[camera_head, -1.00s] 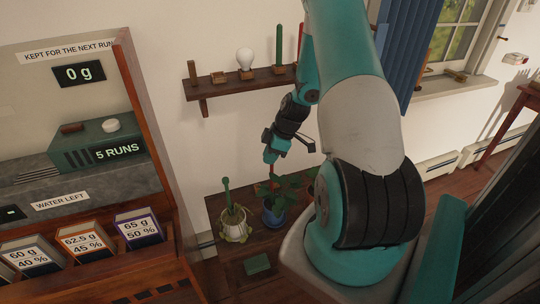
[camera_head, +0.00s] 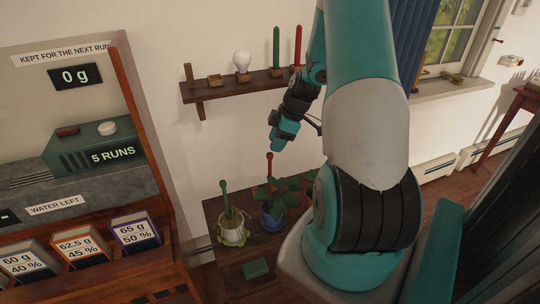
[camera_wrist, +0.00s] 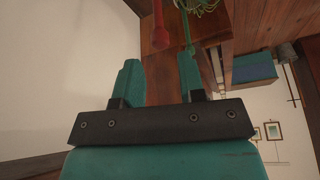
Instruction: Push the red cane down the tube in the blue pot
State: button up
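The blue pot (camera_head: 272,221) holds a leafy plant and stands on a low dark wooden surface. The red cane (camera_head: 269,168) rises upright from this pot, with a round knob on top; its lower end and the tube are hidden by leaves. My gripper (camera_head: 275,148) hangs just above the knob, pointing down, with a small gap apparent between them. In the wrist view my gripper (camera_wrist: 159,60) has its fingers apart with nothing held. A red shaft with a knob, seemingly the red cane (camera_wrist: 160,38), shows beyond and between the fingertips.
A white pot (camera_head: 232,236) with a green cane (camera_head: 225,195) stands close left of the blue pot. A wall shelf (camera_head: 240,86) above carries a bulb and upright green and red sticks. A green block (camera_head: 255,268) lies in front.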

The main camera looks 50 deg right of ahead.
jog(key=v, duration=0.5)
jog(key=w+a+r+g+y, duration=0.15)
jog(key=a+r, duration=0.25)
jog(key=a, duration=0.6)
jog(key=w+a+r+h, duration=0.15)
jog(key=a+r, duration=0.25)
jog(key=a, duration=0.6)
jog(key=s+a+r+g, duration=0.1)
jog(key=s+a+r, duration=0.2)
jog(key=s+a, duration=0.4)
jog(key=s+a+r+m+g+y, duration=0.1)
jog(key=s+a+r, duration=0.2)
jog(key=s+a, duration=0.5)
jog(key=a, duration=0.5)
jog(key=shift+s+a+r, duration=0.2)
jog(key=shift+a+r, duration=0.1)
jog(key=shift+a, duration=0.1)
